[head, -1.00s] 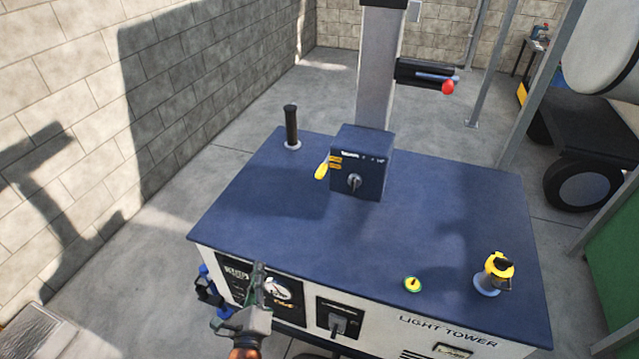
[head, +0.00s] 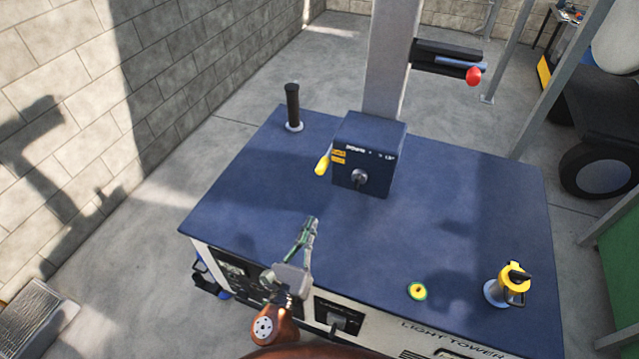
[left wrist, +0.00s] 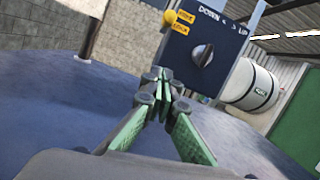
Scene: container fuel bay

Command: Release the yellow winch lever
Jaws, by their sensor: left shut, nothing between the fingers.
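The yellow winch lever (head: 322,165) sticks out from the left side of the blue winch box (head: 362,155), which stands at the foot of the grey mast. In the left wrist view the lever's yellow end (left wrist: 169,18) shows at the box's left edge, near the yellow labels. My left gripper (head: 310,222) is above the front part of the blue top, in front of the box and below the lever in the picture. It is shut, empty and apart from the lever. In the left wrist view its fingertips (left wrist: 160,78) meet, below the box and its dark knob (left wrist: 203,55). My right gripper is not in view.
A black upright handle (head: 293,106) stands at the back left of the blue top. A green and yellow button (head: 417,291) and a yellow-black fitting (head: 513,284) sit at the front right. A red-ended bar (head: 473,76) juts right from the mast. The top's middle is clear.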

